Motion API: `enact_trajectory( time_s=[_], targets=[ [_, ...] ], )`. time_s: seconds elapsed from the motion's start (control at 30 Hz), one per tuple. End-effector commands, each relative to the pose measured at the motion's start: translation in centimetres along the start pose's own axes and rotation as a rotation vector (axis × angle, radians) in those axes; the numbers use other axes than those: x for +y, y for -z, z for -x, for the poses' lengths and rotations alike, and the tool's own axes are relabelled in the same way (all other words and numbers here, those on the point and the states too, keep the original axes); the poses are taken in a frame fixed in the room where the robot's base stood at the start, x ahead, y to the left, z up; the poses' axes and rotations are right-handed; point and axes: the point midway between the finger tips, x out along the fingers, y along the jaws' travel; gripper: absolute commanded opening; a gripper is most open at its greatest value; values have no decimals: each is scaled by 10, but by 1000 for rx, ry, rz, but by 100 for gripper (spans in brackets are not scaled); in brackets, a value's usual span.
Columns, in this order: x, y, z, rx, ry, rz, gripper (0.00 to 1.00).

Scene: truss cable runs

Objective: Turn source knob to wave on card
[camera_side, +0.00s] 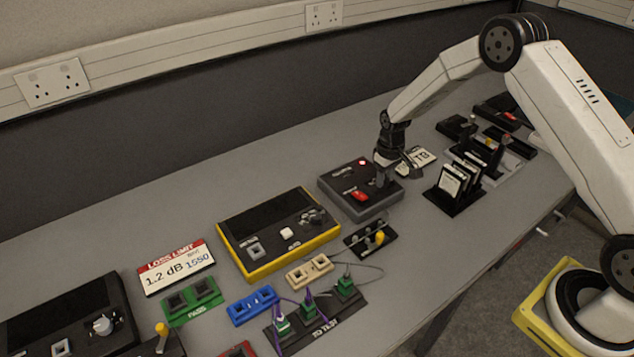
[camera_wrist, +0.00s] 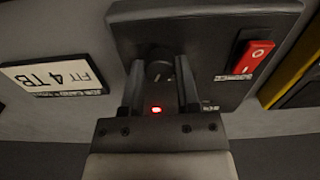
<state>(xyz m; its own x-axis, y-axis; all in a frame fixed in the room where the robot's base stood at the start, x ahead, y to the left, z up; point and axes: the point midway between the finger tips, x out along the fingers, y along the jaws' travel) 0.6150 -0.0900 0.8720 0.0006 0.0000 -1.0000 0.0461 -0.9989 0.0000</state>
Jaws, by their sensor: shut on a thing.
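The dark source box (camera_side: 345,207) stands at the centre right of the bench in the side view, with a red rocker switch (camera_side: 360,195) and a lit red lamp (camera_side: 362,162). In the wrist view its round dark knob (camera_wrist: 158,72) sits between the fingers of my gripper (camera_wrist: 160,64), which is shut on it. A light pointer mark shows at the knob's right; I cannot read its setting. In the side view my gripper (camera_side: 381,182) hides the knob. The loss limit card (camera_side: 177,268) at the left reads 1.2 dB and 1550.
A yellow-edged meter (camera_side: 278,232) stands left of the box. A black card holder (camera_side: 455,190) stands to the right.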

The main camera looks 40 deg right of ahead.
Motion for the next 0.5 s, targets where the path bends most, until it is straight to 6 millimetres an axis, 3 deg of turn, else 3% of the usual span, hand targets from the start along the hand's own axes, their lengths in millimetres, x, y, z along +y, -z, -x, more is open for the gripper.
enact_trajectory(
  time_s=[0.5],
  targets=[
    [0, -1, -1, -2, 0, -268, 0]
  ],
)
